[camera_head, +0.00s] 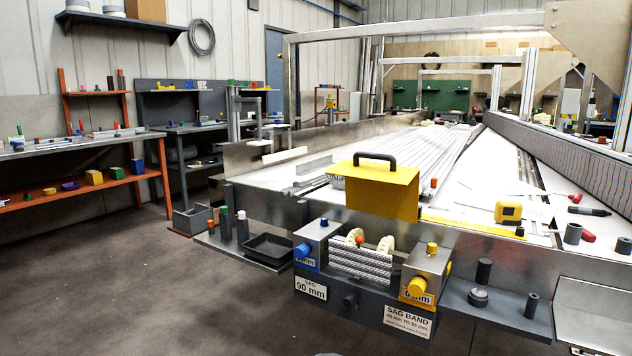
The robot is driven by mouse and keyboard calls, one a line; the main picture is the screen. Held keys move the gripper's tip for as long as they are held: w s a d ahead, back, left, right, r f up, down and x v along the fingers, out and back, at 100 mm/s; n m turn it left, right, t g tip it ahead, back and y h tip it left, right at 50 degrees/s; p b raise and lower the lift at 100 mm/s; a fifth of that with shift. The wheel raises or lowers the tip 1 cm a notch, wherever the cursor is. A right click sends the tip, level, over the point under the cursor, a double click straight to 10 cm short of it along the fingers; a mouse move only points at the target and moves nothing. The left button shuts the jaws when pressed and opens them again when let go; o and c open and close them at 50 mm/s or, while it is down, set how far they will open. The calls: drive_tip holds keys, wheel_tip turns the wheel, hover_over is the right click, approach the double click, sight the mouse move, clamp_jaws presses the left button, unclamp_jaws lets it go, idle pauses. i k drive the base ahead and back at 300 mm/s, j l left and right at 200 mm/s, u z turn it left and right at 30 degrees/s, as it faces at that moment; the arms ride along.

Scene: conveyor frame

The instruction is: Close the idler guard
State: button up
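A yellow box-shaped guard (385,192) with a black handle (375,158) on top stands above and behind the idler unit at the near end of the conveyor. It appears raised, with the unit in front of it uncovered. Below it, a ribbed belt or chain (360,265) and two cream-coloured wheels (385,245) are exposed between two grey blocks. The left block (318,240) carries a blue knob (301,251) and the right block (428,262) a yellow knob (416,287). The guard's hinge is hidden.
Labels read 90 mm (311,288) and SAG BAND (408,321). A side shelf at left holds a black tray (268,248) and upright pegs; the right shelf (500,305) holds dark cylinders. A yellow tape measure (508,211) lies on the conveyor. The floor (130,290) at left is clear.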

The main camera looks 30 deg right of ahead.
sight(392, 191)
drive_tip(key=z, duration=1.1)
drive_tip(key=l, duration=0.25)
